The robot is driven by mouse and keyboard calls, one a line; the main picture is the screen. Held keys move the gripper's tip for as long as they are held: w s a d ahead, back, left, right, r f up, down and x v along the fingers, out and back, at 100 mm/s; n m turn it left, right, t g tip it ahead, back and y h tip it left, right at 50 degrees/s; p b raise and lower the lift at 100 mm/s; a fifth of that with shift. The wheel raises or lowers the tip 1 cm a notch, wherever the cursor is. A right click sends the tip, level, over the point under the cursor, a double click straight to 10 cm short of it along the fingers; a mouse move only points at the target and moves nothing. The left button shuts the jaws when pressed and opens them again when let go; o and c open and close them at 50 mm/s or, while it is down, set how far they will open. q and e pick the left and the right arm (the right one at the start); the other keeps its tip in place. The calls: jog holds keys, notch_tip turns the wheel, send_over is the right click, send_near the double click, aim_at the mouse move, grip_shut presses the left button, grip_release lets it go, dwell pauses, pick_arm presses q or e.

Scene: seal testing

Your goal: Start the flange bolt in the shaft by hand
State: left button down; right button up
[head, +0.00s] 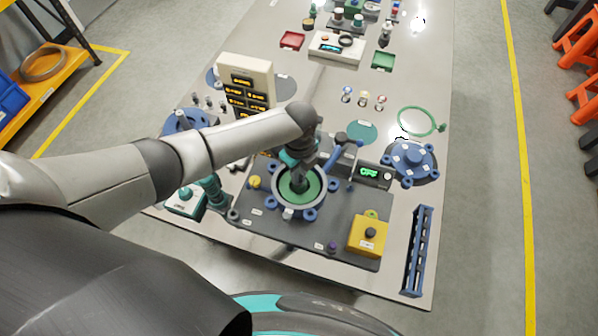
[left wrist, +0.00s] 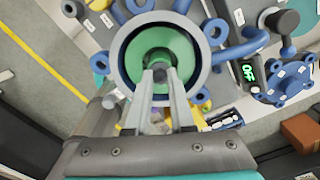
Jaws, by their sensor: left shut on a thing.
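The blue-and-grey ring-shaped housing (head: 275,192) with a green inside (head: 312,192) sits on the dark plate, with blue lugs around it. My left gripper (head: 299,180) reaches down into it from above. In the left wrist view, my left gripper (left wrist: 160,78) is shut on a small dark piece, seemingly the flange bolt (left wrist: 160,72), over the middle of the green inside (left wrist: 180,48). The shaft is hidden behind the fingers and bolt; I cannot tell whether the bolt touches it. My right gripper is not in view.
A display (head: 375,175) with green lettering, a yellow box with a dark knob (head: 367,235) and a blue flanged cover (head: 413,160) stand right of the housing. A blue rack (head: 417,252) lies near the right edge.

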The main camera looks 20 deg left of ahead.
pick_arm(q)
jog(key=shift+s+f+m, duration=0.15)
jog(key=shift+f+m, duration=0.05)
jog(key=shift+m, duration=1)
jog(key=shift+m+b, duration=0.4)
jog(key=shift+m, duration=0.8)
jog(key=c, duration=0.7)
grip_release()
jog(key=r+p, duration=0.5)
jog(key=r, duration=0.1)
jog(key=shift+w+r, duration=0.15)
jog(key=shift+w, duration=0.05)
jog(key=shift+r, duration=1.5)
